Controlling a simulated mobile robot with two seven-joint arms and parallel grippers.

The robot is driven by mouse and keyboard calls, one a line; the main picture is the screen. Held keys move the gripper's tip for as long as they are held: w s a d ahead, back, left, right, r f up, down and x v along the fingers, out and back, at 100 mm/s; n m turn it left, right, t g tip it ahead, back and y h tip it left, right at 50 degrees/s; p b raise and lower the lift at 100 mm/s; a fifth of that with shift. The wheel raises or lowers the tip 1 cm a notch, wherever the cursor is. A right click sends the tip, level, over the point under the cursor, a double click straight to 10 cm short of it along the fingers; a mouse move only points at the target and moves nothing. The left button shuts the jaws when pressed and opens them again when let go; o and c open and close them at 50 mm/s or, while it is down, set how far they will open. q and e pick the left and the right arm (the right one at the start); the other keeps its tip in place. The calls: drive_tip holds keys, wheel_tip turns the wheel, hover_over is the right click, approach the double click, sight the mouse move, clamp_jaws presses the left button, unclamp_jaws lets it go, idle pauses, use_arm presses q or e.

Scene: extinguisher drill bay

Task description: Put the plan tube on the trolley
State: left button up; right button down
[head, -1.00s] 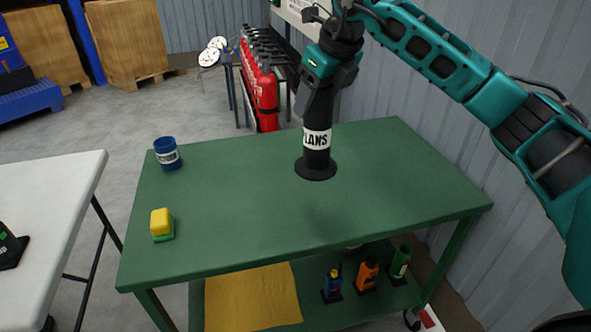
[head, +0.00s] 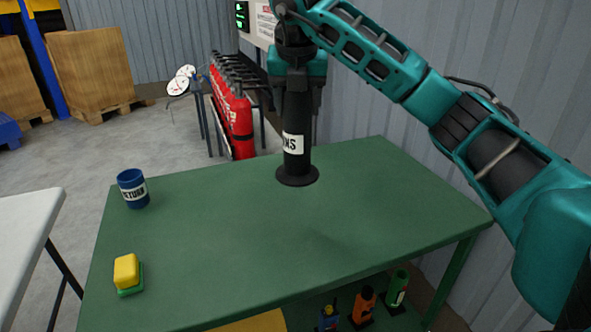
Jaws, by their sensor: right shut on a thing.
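The plan tube (head: 294,122) is a black cylinder with a wide round foot and a white label, partly readable. It stands upright, held by my right gripper (head: 297,88), which is shut around its upper part. The trolley (head: 235,225) has a green top and fills the lower middle of the head view. The tube's foot shows over the back part of the trolley top. I cannot tell whether it touches the surface; a faint shadow lies further forward. My left gripper is out of view.
A blue labelled cup (head: 133,188) and a yellow-and-green block (head: 127,273) stand on the trolley's left side. Its middle and right are clear. Small bottles, including an orange one (head: 363,305), stand on the lower shelf. Red extinguishers (head: 236,118) stand behind; a corrugated wall is right.

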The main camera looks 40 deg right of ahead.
sight(297, 128)
wheel_tip(297, 128, down, 12)
drive_tip(key=shift+r+b, duration=0.2)
drive_tip(key=shift+b, duration=0.85)
drive_tip(key=shift+f, duration=0.1)
drive_tip(key=shift+c, duration=1.4)
unclamp_jaws()
drive_tip(key=shift+f, duration=0.1)
drive_tip(key=shift+r, duration=0.4)
drive_tip(key=p+v, duration=0.2)
drive_tip(key=v, duration=0.9)
drive_tip(key=shift+s+a+r+p, duration=0.15)
drive_tip(key=shift+r+p, duration=0.1)
drive_tip(key=shift+p, duration=0.1)
